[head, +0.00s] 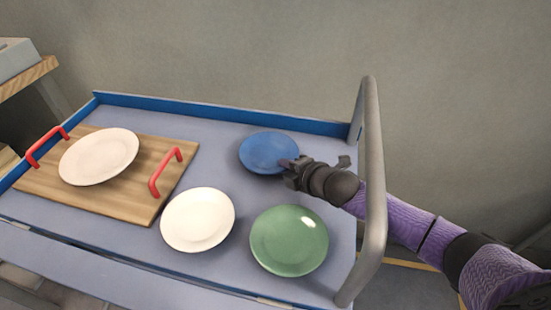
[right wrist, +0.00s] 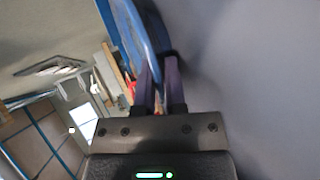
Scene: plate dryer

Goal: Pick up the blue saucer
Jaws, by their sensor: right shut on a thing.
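The blue saucer (head: 268,151) is at the back right of the cart top in the head view. My right gripper (head: 290,165) reaches in from the right and is shut on the saucer's near right rim. In the right wrist view, the saucer (right wrist: 128,28) shows edge-on between the two fingers of the right gripper (right wrist: 160,85). I cannot tell whether the saucer touches the cart top. My left gripper does not show.
A green plate (head: 289,241) and a white plate (head: 197,220) lie in front of the saucer. Another white plate (head: 98,157) lies on a wooden tray (head: 127,206) with red handles. The cart's grey handle rail (head: 374,190) stands at the right, beside my right arm.

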